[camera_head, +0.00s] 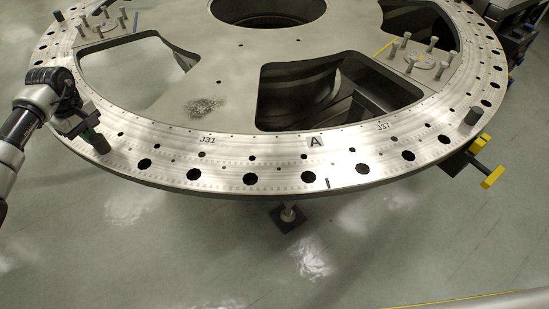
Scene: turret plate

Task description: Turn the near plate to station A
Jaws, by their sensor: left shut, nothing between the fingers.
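The near plate (240,160) is a large round metal ring with spokes, big windows and a row of dark holes along its rim. A label A (316,142) sits on its front rim, a little up and left of a short black mark (327,183) near the outer edge. My left gripper (86,127) is at the plate's left rim, beside an upright peg (98,142). It is shut and empty; whether it touches the peg I cannot tell. A second peg (473,115) stands on the right rim. My right gripper is not in view.
Clusters of short posts stand on the plate at upper left (104,25) and upper right (421,62). A dark bracket with a yellow end (492,176) juts out below the right rim. A support foot (287,217) stands beneath the front. The floor in front is clear.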

